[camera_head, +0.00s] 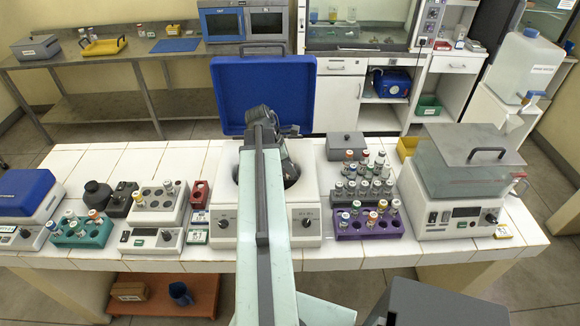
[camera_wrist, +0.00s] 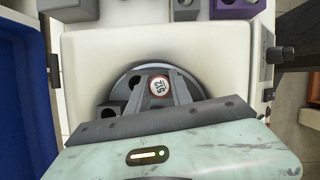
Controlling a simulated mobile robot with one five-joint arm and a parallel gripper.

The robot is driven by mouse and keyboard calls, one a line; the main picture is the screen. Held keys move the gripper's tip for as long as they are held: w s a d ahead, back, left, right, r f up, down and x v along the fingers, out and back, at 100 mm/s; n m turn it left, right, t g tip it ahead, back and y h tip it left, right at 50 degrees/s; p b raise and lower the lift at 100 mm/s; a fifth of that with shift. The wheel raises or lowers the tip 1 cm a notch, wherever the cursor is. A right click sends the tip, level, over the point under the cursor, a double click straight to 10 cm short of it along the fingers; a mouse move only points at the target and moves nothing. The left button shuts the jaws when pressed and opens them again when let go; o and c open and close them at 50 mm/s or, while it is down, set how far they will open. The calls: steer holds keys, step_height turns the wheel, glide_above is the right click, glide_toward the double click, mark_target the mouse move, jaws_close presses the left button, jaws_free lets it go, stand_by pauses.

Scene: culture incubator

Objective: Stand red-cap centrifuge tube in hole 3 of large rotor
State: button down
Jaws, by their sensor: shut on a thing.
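The large centrifuge (camera_head: 226,200) stands mid-bench with its blue lid (camera_head: 262,92) raised. Its dark rotor (camera_wrist: 113,107) sits in the bowl, mostly hidden by my arm in the head view. In the wrist view, dark holes show left of my fingers; hole numbers cannot be read. My gripper (camera_wrist: 160,82) is over the rotor, its fingers shut on the red-cap centrifuge tube (camera_wrist: 158,86). Only the cap shows, a white top marked 512 with a red rim. The tube's body is hidden, so I cannot tell how far it is inside a hole.
Right of the centrifuge stand a grey tube rack (camera_head: 346,196) and a purple rack (camera_head: 349,232) with capped tubes. A lidded bath (camera_head: 445,205) is further right. Left are a white heating block (camera_head: 150,212) and a teal rack (camera_head: 72,238). The raised lid stands close behind my arm.

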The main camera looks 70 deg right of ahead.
steer(key=shift+f, duration=0.25)
steer(key=c, duration=0.7)
jaws_free()
steer(key=shift+c, duration=0.2)
steer(key=shift+r, duration=0.1)
step_height(320, 180, up, 8)
steer(key=p, duration=0.7)
steer(key=shift+f+p, duration=0.2)
steer(key=shift+p, duration=0.1)
steer(key=shift+f, duration=0.1)
